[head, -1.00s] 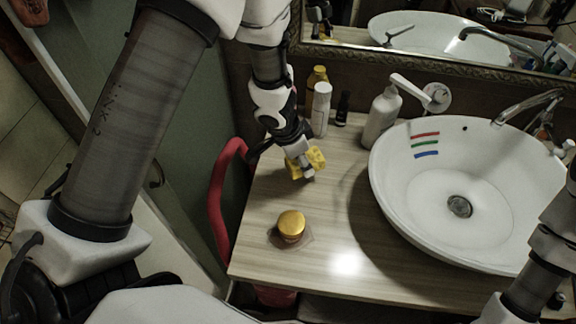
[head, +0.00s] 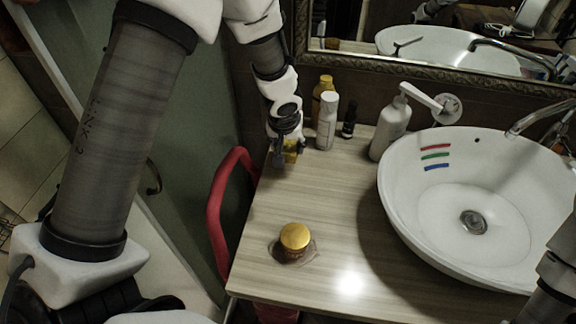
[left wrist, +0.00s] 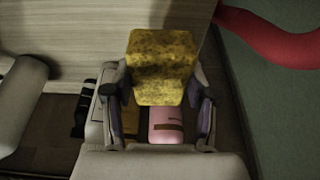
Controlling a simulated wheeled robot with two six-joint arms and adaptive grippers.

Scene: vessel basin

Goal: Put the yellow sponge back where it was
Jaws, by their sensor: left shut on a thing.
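The yellow sponge (left wrist: 163,62) fills the middle of the left wrist view, with dark specks on its faces. My left gripper (left wrist: 158,95) is shut on it, one finger on each side. In the head view the left gripper (head: 287,158) is at the back left corner of the counter, left of the bottles, and hides most of the sponge (head: 292,152). I cannot tell whether the sponge touches the counter. My right gripper is not in view; only part of my right arm shows at the right edge.
A yellow bottle (head: 323,92), a white bottle (head: 327,122), a small dark bottle (head: 349,118) and a white pump bottle (head: 390,125) stand along the back. A gold-lidded jar (head: 295,238) stands in front. The basin (head: 410,215) is right; a red curved rail (head: 215,215) is left.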

